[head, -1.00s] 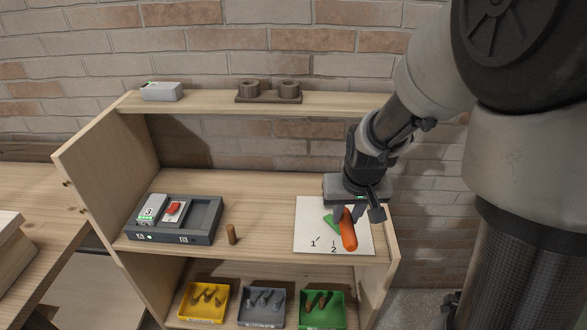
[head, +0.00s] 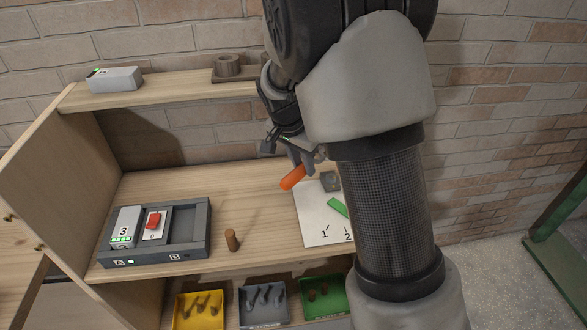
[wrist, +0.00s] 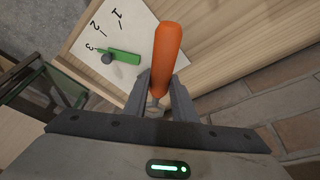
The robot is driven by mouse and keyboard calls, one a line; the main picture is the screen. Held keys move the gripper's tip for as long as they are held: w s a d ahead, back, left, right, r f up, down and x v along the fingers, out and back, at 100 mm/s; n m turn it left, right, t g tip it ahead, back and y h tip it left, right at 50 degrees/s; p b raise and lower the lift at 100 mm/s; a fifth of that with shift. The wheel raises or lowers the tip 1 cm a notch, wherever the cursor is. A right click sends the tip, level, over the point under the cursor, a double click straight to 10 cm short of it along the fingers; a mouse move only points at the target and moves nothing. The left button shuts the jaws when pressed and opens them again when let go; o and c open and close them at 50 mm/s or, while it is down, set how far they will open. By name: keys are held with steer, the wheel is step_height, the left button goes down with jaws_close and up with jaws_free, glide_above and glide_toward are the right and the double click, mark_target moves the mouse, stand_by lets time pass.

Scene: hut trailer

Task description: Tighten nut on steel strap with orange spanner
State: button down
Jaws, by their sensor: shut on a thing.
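My gripper (head: 304,163) is shut on the orange spanner (head: 292,178), above the white board on the middle shelf. In the wrist view the spanner's orange handle (wrist: 166,55) points up the picture, away from the gripper, and its grey metal part lies between the fingers. I see neither a nut nor a steel strap that I can make out.
The white numbered board (head: 318,227) carries a green piece (head: 338,206) and a small dark grey piece (head: 330,181). A charger-like tray (head: 190,240) and a wooden peg (head: 232,240) stand left. Several coloured bins sit below. A green frame (head: 560,222) stands right on open floor.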

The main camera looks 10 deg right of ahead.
steer(key=shift+w+a+f+m+g+h+b, duration=0.15)
steer(key=shift+w+a+f+m+g+b, duration=0.15)
steer(key=shift+w+m, duration=0.5)
steer(key=shift+w+a+f+m+g+h+b, duration=0.2)
steer(key=shift+w+f+m, duration=0.25)
steer(key=shift+m, duration=0.55)
steer(key=shift+w+a+f+m+g+h+b, duration=0.1)
steer(key=shift+w+a+f+m+g+b, duration=0.15)
steer(key=shift+w+m, duration=0.55)
steer(key=shift+s+f, duration=0.1)
